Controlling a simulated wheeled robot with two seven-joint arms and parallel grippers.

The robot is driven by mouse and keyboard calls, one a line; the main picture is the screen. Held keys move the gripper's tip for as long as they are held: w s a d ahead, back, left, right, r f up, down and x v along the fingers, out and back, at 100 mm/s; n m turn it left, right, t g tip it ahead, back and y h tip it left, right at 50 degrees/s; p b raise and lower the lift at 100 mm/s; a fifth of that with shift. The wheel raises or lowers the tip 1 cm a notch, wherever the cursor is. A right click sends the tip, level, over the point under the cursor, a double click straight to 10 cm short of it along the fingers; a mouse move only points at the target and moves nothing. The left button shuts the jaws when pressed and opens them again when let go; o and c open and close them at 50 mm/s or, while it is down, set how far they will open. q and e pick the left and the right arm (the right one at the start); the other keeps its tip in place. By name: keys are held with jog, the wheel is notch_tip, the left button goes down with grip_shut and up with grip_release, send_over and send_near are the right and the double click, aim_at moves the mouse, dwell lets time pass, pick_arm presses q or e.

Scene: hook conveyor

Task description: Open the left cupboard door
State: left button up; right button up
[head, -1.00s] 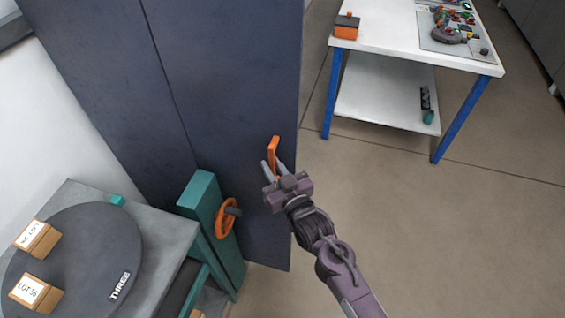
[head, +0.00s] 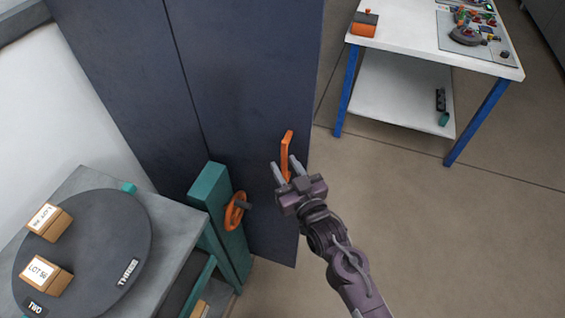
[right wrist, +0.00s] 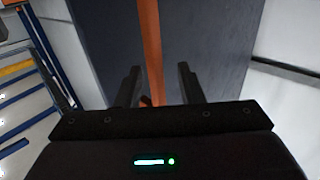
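The cupboard is tall and dark blue-grey, with a seam dividing its front into two panels. The right-hand panel (head: 235,80) in the head view carries an upright orange handle (head: 287,152) near its right edge. I cannot tell from here whether that panel stands ajar. My right gripper (head: 286,170) is at the handle's lower part, with its fingers apart. In the right wrist view, the orange handle (right wrist: 151,45) runs between the two open fingers (right wrist: 159,84), with gaps on both sides. My left gripper is not in view.
A green post with an orange handwheel (head: 236,210) stands close left of the gripper. A grey table with a dark turntable (head: 100,235) and boxes is at lower left. A white table with blue legs (head: 420,45) stands at upper right. Floor to the right is clear.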

jog(key=b+v, duration=0.1)
jog(key=v, duration=0.4)
jog(key=shift+s, duration=0.4)
jog(key=s+d+f+g+h+b, duration=0.1)
jog(key=s+d+f+g+h, duration=0.15)
jog(key=f, duration=0.95)
jog(key=s+d+f+m+g+h, duration=0.15)
jog(key=s+d+f, duration=0.25)
jog(key=f, duration=0.8)
jog(key=s+d+f+g+h+b, duration=0.1)
jog(key=s+d+f+g, duration=0.2)
jog(key=f, duration=0.9)
jog(key=s+d+f+g+h, duration=0.1)
jog(key=s+d+f, duration=0.3)
jog(key=s, duration=0.5)
jog(key=s+d+f+m+g+h, duration=0.1)
jog(key=s+d+f+g, duration=0.3)
jog(key=s+f, duration=0.4)
jog(key=s+d+f+g+h+b, duration=0.1)
jog(key=s+d+f+g, duration=0.2)
jog(key=s+f, duration=0.4)
jog(key=s+d, duration=0.1)
jog(key=s, duration=0.2)
